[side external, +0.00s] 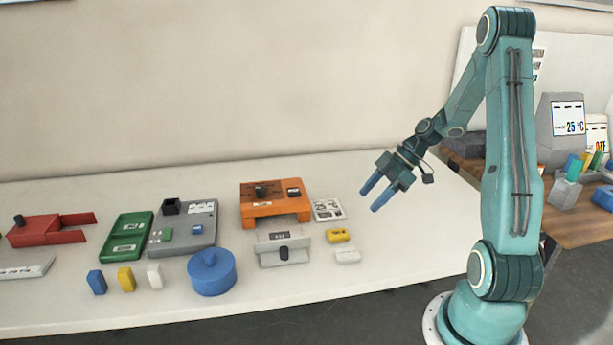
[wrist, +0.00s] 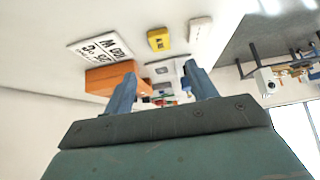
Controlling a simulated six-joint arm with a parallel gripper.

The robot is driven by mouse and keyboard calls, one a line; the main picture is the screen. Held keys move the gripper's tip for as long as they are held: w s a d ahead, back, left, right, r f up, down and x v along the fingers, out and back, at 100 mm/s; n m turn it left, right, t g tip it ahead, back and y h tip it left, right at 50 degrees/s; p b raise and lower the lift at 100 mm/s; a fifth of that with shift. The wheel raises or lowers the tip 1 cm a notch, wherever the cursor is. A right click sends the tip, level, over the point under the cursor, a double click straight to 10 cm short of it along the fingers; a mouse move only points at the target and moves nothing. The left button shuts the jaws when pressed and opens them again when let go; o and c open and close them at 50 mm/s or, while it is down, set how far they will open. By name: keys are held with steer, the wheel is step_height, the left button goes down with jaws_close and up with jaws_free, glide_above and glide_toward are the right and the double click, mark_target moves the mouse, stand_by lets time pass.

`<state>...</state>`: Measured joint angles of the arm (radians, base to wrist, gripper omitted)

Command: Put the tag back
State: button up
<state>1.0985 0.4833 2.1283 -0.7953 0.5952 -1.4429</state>
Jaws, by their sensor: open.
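My gripper (side external: 373,196) is open and empty, raised above the right part of the white table, pointing down and left. Its two blue fingers also show apart in the wrist view (wrist: 161,88). I cannot tell for sure which thing is the tag. A small yellow piece with a dark mark (side external: 338,235) lies on the table below and left of my gripper; it also shows in the wrist view (wrist: 159,39). A white piece (side external: 347,256) lies in front of it and also shows in the wrist view (wrist: 201,30). A printed white card (side external: 328,209) lies behind the yellow piece.
An orange fixture (side external: 270,211) and a grey block with a dark knob (side external: 283,249) stand left of the small pieces. Further left are a blue round lidded pot (side external: 211,273), a grey plate (side external: 184,243) and a green tray (side external: 126,250). The table's right end is clear.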

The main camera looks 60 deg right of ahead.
steer(key=shift+s+d+r, duration=0.15)
steer(key=shift+r, duration=0.05)
stand_by(0.6)
steer(key=s+a+r+m+g+h, duration=0.1)
steer(key=s+a+r+m+h, duration=0.15)
steer(key=a+r, duration=0.55)
steer(key=s+a+r+m+h, duration=0.1)
steer(key=a+r+m+h, duration=0.15)
steer(key=a+r, duration=0.6)
steer(key=s+a+m+t, duration=0.1)
steer(key=s+a+m, duration=0.3)
steer(key=s+a, duration=0.2)
steer(key=shift+s, duration=0.95)
